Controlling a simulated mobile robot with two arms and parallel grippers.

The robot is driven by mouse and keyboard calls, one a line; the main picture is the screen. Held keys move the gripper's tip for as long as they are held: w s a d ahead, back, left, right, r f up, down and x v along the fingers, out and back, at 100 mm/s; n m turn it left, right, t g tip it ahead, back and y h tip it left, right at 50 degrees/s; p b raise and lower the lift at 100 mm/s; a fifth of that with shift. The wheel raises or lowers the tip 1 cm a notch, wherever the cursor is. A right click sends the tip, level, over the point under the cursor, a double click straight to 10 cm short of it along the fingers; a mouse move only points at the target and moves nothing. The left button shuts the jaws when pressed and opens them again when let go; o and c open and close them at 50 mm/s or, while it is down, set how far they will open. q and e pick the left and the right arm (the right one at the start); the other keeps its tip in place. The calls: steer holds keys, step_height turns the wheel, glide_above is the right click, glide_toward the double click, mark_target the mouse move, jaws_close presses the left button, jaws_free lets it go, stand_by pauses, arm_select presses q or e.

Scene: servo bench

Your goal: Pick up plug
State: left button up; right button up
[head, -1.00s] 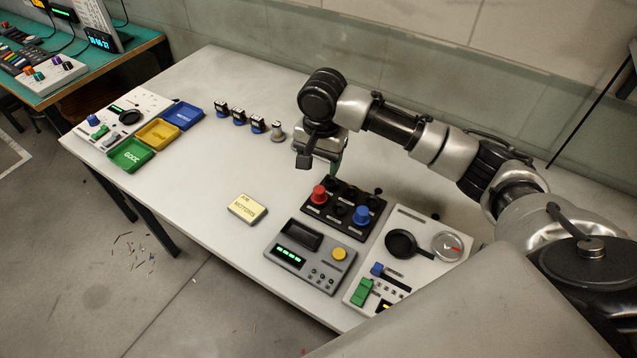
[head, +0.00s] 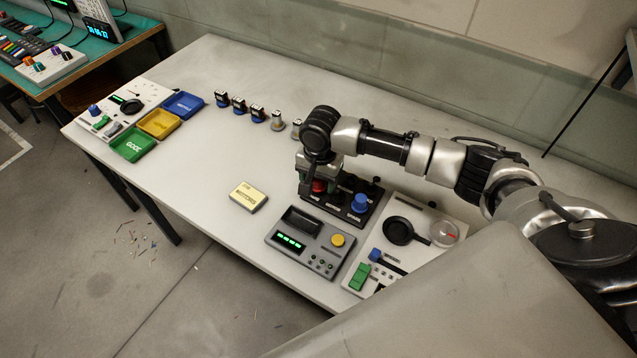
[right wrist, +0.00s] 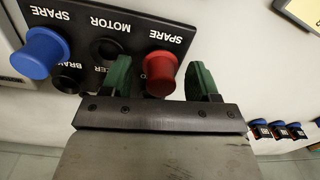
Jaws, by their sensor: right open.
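A red plug (head: 319,187) stands in the black socket panel (head: 345,220), partly hidden under my right gripper in the head view. A blue plug (head: 360,203) stands in the same panel to its right. In the right wrist view the red plug (right wrist: 160,72) shows between the two green fingers of my right gripper (right wrist: 161,68), which is open. The blue plug (right wrist: 42,52) is at the left of that view. My left gripper is not in view.
A grey meter box (head: 310,243) and a white control panel (head: 408,240) stand close to the socket panel. A beige box (head: 248,196) lies to the left. Several small servos stand in a row farther back. Green (head: 133,144), yellow and blue trays sit at the far left.

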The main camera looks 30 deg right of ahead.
steer(key=c, duration=1)
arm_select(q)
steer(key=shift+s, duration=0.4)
arm_select(e)
steer(key=shift+o, duration=0.2)
